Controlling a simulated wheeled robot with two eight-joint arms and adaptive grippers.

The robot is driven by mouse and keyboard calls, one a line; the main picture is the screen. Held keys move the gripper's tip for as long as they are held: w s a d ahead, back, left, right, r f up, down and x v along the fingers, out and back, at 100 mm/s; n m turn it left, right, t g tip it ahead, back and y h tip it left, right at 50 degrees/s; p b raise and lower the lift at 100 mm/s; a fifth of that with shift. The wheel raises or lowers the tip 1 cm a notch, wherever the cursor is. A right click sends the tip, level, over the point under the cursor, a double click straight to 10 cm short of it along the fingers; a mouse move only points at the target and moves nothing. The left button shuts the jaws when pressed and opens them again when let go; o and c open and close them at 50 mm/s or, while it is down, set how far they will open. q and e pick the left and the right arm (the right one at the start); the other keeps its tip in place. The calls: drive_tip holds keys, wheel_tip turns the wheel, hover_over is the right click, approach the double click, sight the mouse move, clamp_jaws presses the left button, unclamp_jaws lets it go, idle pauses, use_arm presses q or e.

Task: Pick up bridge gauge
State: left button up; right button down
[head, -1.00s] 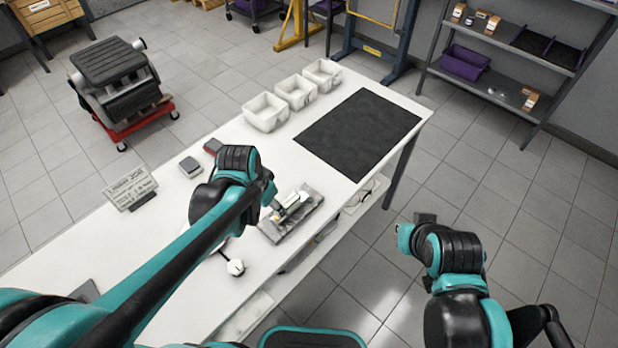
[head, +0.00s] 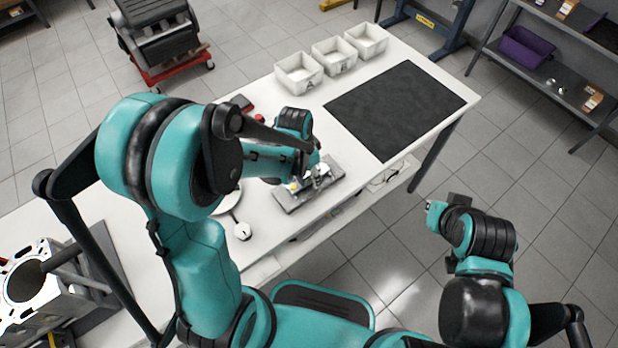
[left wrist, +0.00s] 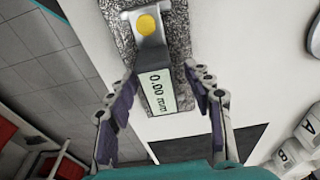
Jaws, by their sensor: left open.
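The bridge gauge (left wrist: 160,88) shows a "0.00 mm" display and a yellow button in the left wrist view. It rests on a speckled grey slab (left wrist: 182,40). The slab (head: 292,202) lies near the table's front edge in the head view, where my left gripper (head: 316,176) largely hides the gauge. My left gripper (left wrist: 162,80) is open, with one finger on each side of the display and apparent gaps between. My right gripper (head: 434,210) is off the table at the right, and its fingers are not clear.
Several white bins (head: 298,76) stand along the table's back edge. A black mat (head: 395,108) covers the table's right part. A metal engine part (head: 28,285) is at the lower left. A round white-tipped item (head: 242,231) lies left of the slab.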

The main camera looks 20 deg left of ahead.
use_arm(q)
clamp_jaws()
drive_tip(key=shift+r, duration=0.1)
